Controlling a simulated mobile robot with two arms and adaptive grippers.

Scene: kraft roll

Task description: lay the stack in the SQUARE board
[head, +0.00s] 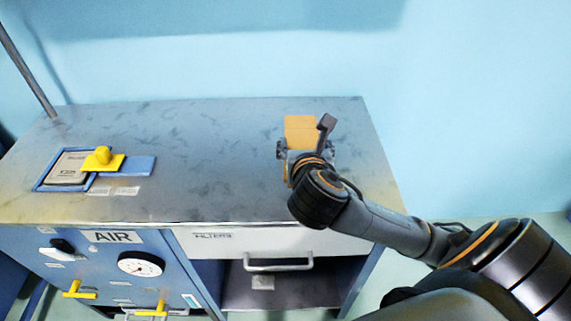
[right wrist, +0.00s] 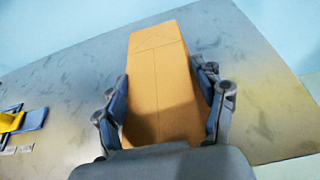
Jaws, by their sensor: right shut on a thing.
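My right gripper (head: 297,155) is over the right part of the grey bench top. It is shut on a tan kraft-coloured block (head: 300,130), perhaps the stack. In the right wrist view the block (right wrist: 160,85) is long and flat-faced, with thin lines on its face, between the fingers of the gripper (right wrist: 165,110). I cannot tell whether the block touches the bench. No board marked SQUARE can be made out in either view. My left gripper is not in view.
The bench top (head: 210,150) is clear in the middle. At its left is a blue-framed recess holding a grey labelled piece (head: 68,168), with a yellow knobbed latch (head: 102,160) and blue plate (head: 140,166) beside it. Below are a gauge (head: 141,264), yellow valves and a FILTERS drawer (head: 270,242).

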